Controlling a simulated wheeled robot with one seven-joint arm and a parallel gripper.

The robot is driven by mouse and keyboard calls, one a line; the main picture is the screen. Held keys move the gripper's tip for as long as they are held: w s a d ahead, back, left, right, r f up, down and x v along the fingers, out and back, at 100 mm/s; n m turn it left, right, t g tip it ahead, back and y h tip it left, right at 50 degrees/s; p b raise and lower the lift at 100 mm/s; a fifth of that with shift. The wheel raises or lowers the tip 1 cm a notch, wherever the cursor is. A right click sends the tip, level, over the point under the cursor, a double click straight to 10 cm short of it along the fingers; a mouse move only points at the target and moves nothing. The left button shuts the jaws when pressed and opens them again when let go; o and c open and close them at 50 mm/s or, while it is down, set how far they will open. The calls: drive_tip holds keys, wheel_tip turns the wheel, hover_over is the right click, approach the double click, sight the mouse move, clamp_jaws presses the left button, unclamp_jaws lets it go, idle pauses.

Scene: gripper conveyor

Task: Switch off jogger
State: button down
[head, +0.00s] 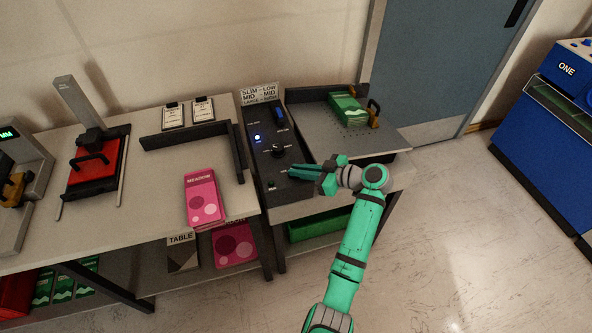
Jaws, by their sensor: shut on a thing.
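The jogger (380,142) is a grey tray with dark raised edges on a stand at centre right. A black control panel (268,163) stands at its left. The panel has a dark knob (278,150), a lit blue light (257,138) and a blue control (280,113) near its top. My gripper (291,171) reaches from the right over the panel's lower part, below the knob. Its fingers are close together on something small that they hide; I cannot tell which control it is. A green stack (348,110) lies on the jogger beside a yellow-and-black clamp-like part (374,113).
A pink pad (204,198) lies on the table (122,216) at left, near a black corner guide (238,150). A red-based press (92,168) stands further left. A blue machine (548,125) is at far right. Floor at lower right is clear.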

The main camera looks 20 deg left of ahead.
drive_tip(key=shift+s+a+f, duration=0.1)
drive_tip(key=shift+s+f, duration=0.05)
drive_tip(key=shift+s, duration=0.05)
drive_tip(key=c, duration=1.9)
unclamp_jaws()
drive_tip(key=shift+o, duration=0.2)
drive_tip(key=shift+w, duration=0.1)
drive_tip(key=v, duration=1)
drive_tip(key=shift+d+r, duration=0.25)
drive_tip(key=shift+d, duration=0.1)
drive_tip(key=shift+f, duration=0.1)
